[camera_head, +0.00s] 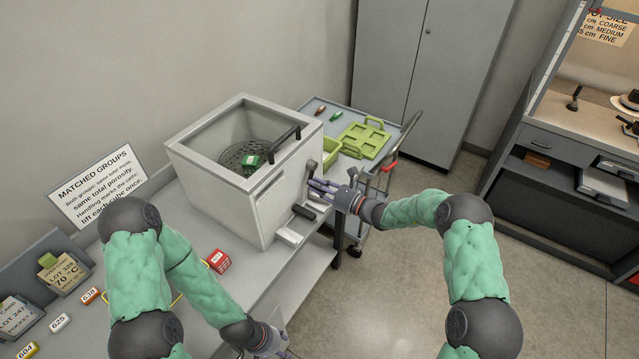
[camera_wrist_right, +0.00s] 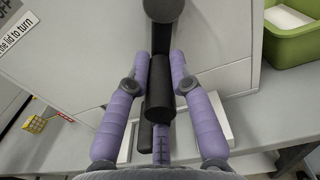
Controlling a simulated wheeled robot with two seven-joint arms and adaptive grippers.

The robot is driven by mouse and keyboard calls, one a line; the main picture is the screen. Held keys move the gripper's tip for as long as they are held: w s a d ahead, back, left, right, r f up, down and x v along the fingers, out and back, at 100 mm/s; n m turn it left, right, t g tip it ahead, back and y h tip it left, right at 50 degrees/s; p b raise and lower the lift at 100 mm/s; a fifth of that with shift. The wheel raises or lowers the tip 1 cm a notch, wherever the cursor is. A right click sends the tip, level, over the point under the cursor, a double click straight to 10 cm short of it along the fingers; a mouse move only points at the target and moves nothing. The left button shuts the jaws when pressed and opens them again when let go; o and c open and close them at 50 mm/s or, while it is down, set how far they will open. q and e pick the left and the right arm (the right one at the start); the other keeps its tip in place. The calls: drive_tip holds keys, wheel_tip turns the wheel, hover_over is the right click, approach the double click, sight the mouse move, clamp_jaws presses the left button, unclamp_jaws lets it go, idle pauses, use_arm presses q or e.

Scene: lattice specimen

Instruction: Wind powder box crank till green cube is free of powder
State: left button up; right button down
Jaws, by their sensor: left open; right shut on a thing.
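The powder box (camera_head: 250,170) is a white, open-topped box on the bench. The green cube (camera_head: 250,161) sits inside it on a dark perforated plate, its top and sides showing green with a pale label. The black crank (camera_head: 312,168) is on the box's right side. My right gripper (camera_head: 326,187) is shut on the crank handle, which shows between its purple fingers in the right wrist view (camera_wrist_right: 159,90). My left gripper (camera_head: 280,345) is open and empty, low in the head view and partly cut off by the frame's lower edge.
A trolley (camera_head: 400,135) with a green tray (camera_head: 362,139) stands behind the box at right. A sign (camera_head: 97,187) stands at left. Open floor lies right of the trolley.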

drive_tip(key=shift+s+a+r+m+p, duration=0.25)
drive_tip(key=shift+r+m+p, duration=0.25)
drive_tip(key=shift+m, duration=0.5)
drive_tip(key=shift+s+a+r+m+p, duration=0.15)
drive_tip(key=shift+s+r+m+p, duration=0.3)
drive_tip(key=shift+m, duration=0.55)
drive_tip(key=shift+w+f, duration=0.1)
drive_tip(key=shift+w, duration=0.05)
drive_tip(key=c, duration=1.1)
unclamp_jaws()
drive_tip(key=shift+f, duration=0.1)
drive_tip(key=v, duration=1.2)
